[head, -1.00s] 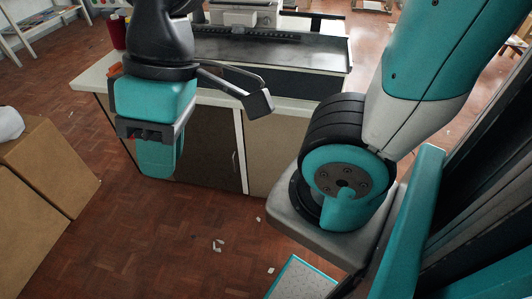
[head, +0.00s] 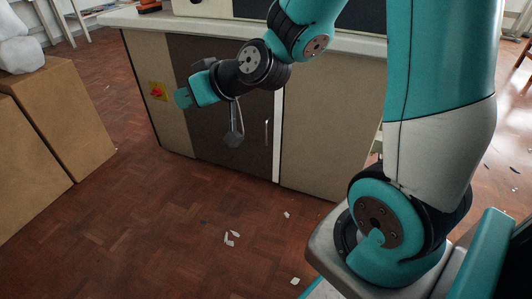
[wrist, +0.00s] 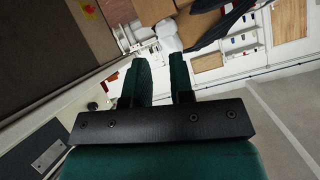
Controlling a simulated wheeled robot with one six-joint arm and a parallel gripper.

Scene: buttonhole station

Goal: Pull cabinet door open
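The cabinet's dark brown door (head: 212,150) stands closed in the cabinet front in the head view. A thin pale vertical handle (head: 267,130) is near its right edge, beside a white strip. My gripper (head: 182,98) is in front of the door's left part, pointing left, apart from the handle. In the wrist view, its two green fingers (wrist: 161,68) are parallel with a gap between them and nothing in it. The dark door face also fills the upper left of the wrist view (wrist: 50,50). My wrist hides part of the door.
A red and yellow switch (head: 157,91) is on the cabinet panel left of the door. Cardboard boxes (head: 75,120) stand at the left. Small white scraps (head: 231,238) lie on the wooden floor. The floor in front of the cabinet is otherwise clear.

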